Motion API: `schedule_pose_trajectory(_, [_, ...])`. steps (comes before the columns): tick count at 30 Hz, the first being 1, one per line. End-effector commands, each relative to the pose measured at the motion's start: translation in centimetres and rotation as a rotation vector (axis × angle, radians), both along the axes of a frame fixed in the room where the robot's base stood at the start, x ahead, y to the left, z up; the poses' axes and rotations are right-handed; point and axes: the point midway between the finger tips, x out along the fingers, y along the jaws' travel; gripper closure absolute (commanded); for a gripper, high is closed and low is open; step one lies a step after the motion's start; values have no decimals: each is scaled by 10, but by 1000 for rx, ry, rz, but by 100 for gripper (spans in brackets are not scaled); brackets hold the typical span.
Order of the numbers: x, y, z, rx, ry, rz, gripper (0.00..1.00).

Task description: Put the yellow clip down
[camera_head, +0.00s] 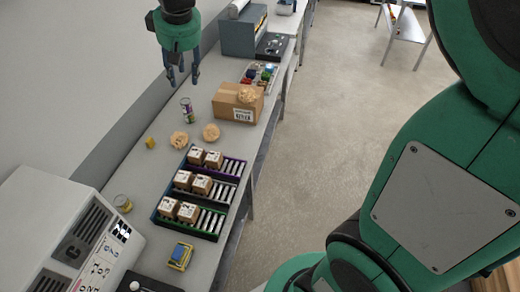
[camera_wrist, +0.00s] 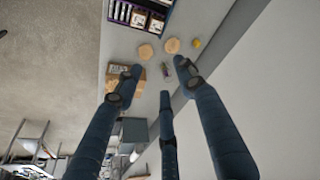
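A small yellow block-like piece (camera_head: 150,142) lies on the grey bench near the wall; it is too small to tell whether it is the yellow clip. It also shows in the wrist view (camera_wrist: 196,43). A yellow and blue item (camera_head: 180,256) sits at the near end of the bench. My gripper (camera_head: 182,78) is above the bench at the wall side, fingers pointing down. In the wrist view its three dark fingers (camera_wrist: 150,88) are spread apart, with nothing held between them. Nothing yellow shows in my gripper.
Two round tan pieces (camera_head: 211,132) and a can (camera_head: 187,110) stand near a cardboard box (camera_head: 225,104). Racks (camera_head: 190,226) hold small boxes and silver cylinders. A white machine (camera_head: 65,232) fills the near left. Bare bench lies around the yellow piece.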

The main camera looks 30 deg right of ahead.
Motion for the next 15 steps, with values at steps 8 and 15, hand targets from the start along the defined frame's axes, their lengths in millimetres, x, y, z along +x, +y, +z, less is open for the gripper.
schedule_pose_trajectory(8, [-78,-20,13,17,-40,-67,61])
schedule_pose_trajectory(15, [-143,-35,12,34,-71,-126,61])
